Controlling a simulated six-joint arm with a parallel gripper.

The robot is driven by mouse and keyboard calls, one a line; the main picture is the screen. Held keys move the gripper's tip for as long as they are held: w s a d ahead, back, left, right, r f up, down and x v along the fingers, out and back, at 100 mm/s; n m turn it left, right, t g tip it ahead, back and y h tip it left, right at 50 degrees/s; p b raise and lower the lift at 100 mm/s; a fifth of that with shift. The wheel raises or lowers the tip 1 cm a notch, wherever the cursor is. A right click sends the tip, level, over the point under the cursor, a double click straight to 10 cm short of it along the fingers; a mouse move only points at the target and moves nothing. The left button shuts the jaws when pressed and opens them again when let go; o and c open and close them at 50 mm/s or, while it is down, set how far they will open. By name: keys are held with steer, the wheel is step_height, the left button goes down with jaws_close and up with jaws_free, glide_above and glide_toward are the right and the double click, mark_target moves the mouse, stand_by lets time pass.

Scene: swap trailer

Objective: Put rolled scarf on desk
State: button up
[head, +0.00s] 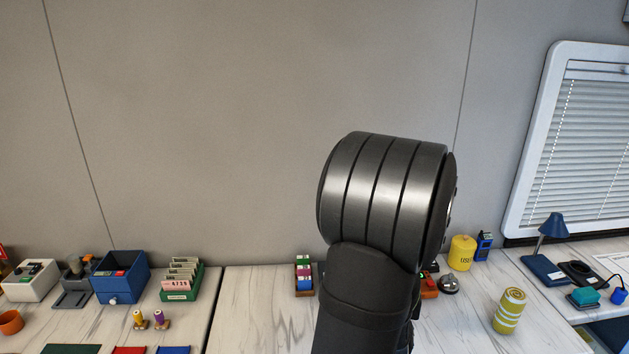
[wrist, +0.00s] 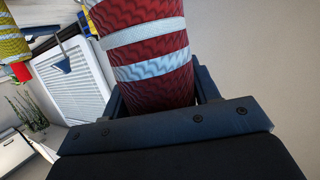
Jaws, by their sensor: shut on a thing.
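The rolled scarf (wrist: 158,50) is a thick red roll with pale stripes and a knitted look, large in the wrist view. My gripper (wrist: 158,88) is shut on it, one jaw on each side. The roll's far end runs out of the top of the picture. In the head view my dark arm stands in the middle and hides the gripper and the scarf. The desk (head: 255,315) has a pale marbled top and shows to the left and right of my arm.
A yellow striped roll (head: 509,311) stands on the right; a yellow can (head: 462,252) and a bell (head: 449,285) are behind it. A small rack (head: 304,277) stands left of my arm. A blue box (head: 120,277) and green card tray (head: 182,281) are farther left. The desktop is bare between.

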steer(key=w+a+f+n+t+y, duration=0.1)
steer(key=w+a+f+n+y, duration=0.15)
steer(key=a, duration=1.05)
steer(key=w+a+f+n+y, duration=0.2)
steer(key=w+a+f+y, duration=0.15)
steer(key=a, duration=0.85)
step_height(320, 180, up, 8)
steer(key=r, duration=0.1)
steer(key=w+a+n+g+y, duration=0.1)
steer(key=w+a+n+y, duration=0.2)
steer(key=a, duration=0.9)
steer(key=w+a+n+g+y, duration=0.1)
steer(key=w+a+n+y, duration=0.15)
steer(key=a, duration=0.95)
steer(key=w+a+n+g+y, duration=0.1)
steer(key=w+a+n+y, duration=0.15)
steer(key=a, duration=0.95)
steer(key=s+a+n+g+y, duration=0.2)
steer(key=s+a, duration=0.2)
steer(key=a, duration=0.7)
steer(key=s+a+n+g+y, duration=0.15)
steer(key=s+a, duration=0.25)
steer(key=a, duration=0.6)
steer(key=s+a+n+g+y, duration=0.15)
steer(key=s+a, duration=0.25)
steer(key=a, duration=0.7)
step_height(320, 180, down, 12)
steer(key=shift+s+a+f+g, duration=0.25)
steer(key=shift+s+g, duration=0.15)
